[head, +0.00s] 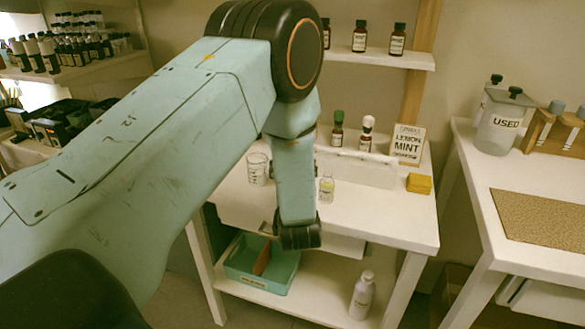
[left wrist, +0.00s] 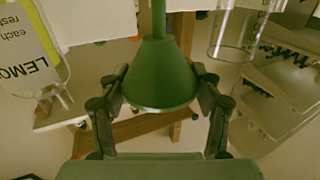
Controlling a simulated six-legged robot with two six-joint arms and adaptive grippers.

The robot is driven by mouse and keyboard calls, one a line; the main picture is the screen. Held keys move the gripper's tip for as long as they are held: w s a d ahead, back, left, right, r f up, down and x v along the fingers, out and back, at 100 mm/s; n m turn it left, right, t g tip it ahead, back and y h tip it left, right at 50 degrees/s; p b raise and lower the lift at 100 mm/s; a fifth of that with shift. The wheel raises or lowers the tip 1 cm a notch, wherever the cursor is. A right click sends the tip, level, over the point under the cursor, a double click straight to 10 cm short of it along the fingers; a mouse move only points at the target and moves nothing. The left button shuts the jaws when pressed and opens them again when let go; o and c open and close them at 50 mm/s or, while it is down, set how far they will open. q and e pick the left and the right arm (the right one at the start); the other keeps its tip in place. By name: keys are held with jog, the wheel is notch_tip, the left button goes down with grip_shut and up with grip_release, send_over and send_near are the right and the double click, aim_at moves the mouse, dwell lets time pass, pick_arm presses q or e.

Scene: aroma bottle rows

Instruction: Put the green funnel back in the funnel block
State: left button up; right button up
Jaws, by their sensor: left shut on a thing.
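The green funnel (left wrist: 158,78) fills the middle of the left wrist view, with its stem toward the top of the picture and its wide rim toward the bottom. My left gripper (left wrist: 160,106) is shut on the funnel's cone, one finger on each side. In the head view my left arm reaches over the white table, and its wrist hides the gripper and funnel. I cannot pick out the funnel block in either view. My right gripper is not in view.
A beaker (head: 257,169) and a small glass bottle (head: 327,189) stand on the white table (head: 385,215), near my forearm. Behind are a green-capped bottle (head: 337,130), a white-capped bottle (head: 367,134) and a Lemon Mint card (head: 407,144). A yellow block (head: 419,183) lies right.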

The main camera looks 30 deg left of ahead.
pick_arm(q)
jog(key=shift+w+f, duration=0.2)
jog(key=shift+f, duration=0.2)
jog(key=shift+s+f, duration=0.1)
jog(key=shift+s, duration=0.15)
jog(key=o, duration=1)
jog(key=shift+w+f, duration=0.15)
jog(key=shift+w, duration=0.05)
jog(key=shift+s, duration=0.15)
